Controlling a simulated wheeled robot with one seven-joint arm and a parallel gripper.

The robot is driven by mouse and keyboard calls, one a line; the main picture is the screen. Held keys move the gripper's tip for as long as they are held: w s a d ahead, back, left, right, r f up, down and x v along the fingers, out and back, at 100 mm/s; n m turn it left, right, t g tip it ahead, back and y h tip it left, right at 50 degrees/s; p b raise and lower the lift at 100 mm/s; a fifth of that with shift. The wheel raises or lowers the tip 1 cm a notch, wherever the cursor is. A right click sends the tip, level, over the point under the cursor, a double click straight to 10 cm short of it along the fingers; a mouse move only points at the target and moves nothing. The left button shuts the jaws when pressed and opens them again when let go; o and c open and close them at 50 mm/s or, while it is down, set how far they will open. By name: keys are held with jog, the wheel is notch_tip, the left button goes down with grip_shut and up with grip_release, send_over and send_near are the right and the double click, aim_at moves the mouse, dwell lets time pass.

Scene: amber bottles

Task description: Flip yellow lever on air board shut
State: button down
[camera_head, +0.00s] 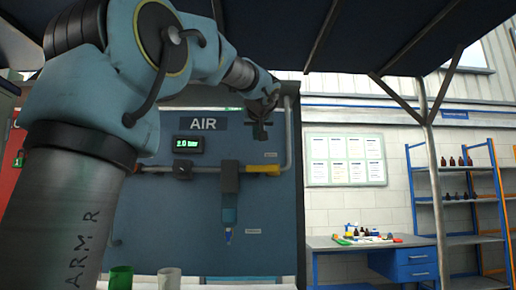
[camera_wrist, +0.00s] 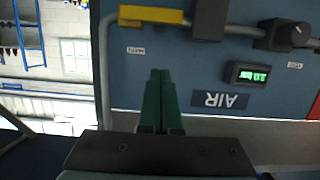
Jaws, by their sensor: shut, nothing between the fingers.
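The blue air board (camera_head: 165,225) carries a grey pipe and a sign reading AIR (camera_head: 203,124). The yellow lever (camera_head: 262,169) lies level, in line with the pipe, right of a dark block. It also shows in the wrist view as a yellow bar (camera_wrist: 150,16) at the top. My gripper (camera_head: 261,134) is in front of the board, above the lever and apart from it in the picture. In the wrist view its green fingers (camera_wrist: 160,74) are together with nothing between them, pointing toward the board below the lever in that picture.
A pressure display (camera_head: 187,144) reads 2.0 bar. A blue filter bowl (camera_head: 229,208) hangs under the dark block (camera_head: 229,176). A vertical pipe (camera_head: 289,130) runs by the board's right edge. Green (camera_head: 120,278) and pale (camera_head: 169,279) cups stand at the front. A desk (camera_head: 400,262) stands right.

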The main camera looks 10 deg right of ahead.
jog(key=p, duration=0.5)
send_over(262, 169)
jog(key=s+a, duration=0.1)
jog(key=a, duration=0.2)
notch_tip(262, 169, down, 2)
jog(key=shift+s+d+f+b, duration=0.1)
jog(key=shift+f+b, duration=0.2)
jog(key=shift+f, duration=0.75)
jog(key=shift+s+d+f+b, duration=0.1)
jog(key=shift+f+b, duration=0.15)
jog(key=shift+f, duration=0.8)
jog(key=shift+f, duration=0.1)
jog(key=shift+a+f+n+b, duration=0.1)
jog(key=shift+f+n+b, duration=0.15)
jog(key=shift+b, duration=0.3)
